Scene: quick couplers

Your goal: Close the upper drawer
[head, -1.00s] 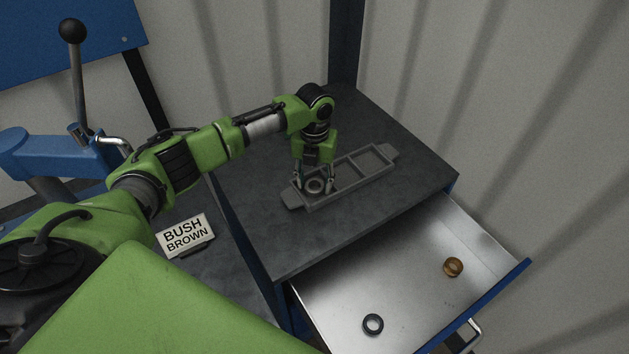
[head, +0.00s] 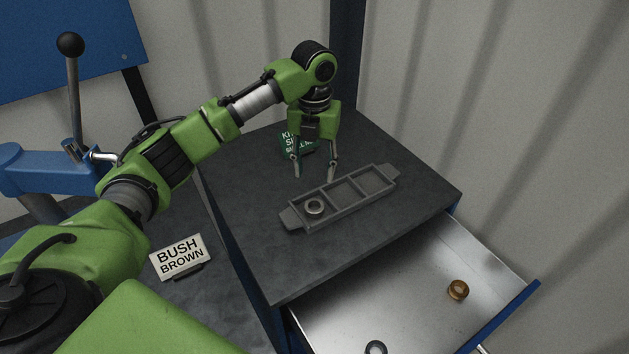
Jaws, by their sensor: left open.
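The upper drawer (head: 400,290) of the blue cabinet is pulled out toward the lower right, with a bare metal floor and a blue front (head: 505,318). A brown ring (head: 458,290) lies in it, and a dark ring (head: 376,348) shows at the bottom edge of the picture. My left gripper (head: 314,176) is open and empty above the cabinet top, just behind the grey tray. The right gripper is not in view.
The grey tray (head: 340,207) sits on the cabinet top (head: 260,240), with a metal ring (head: 315,206) in its left compartment. A "BUSH BROWN" sign (head: 180,256) stands at left. A corrugated wall is at right.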

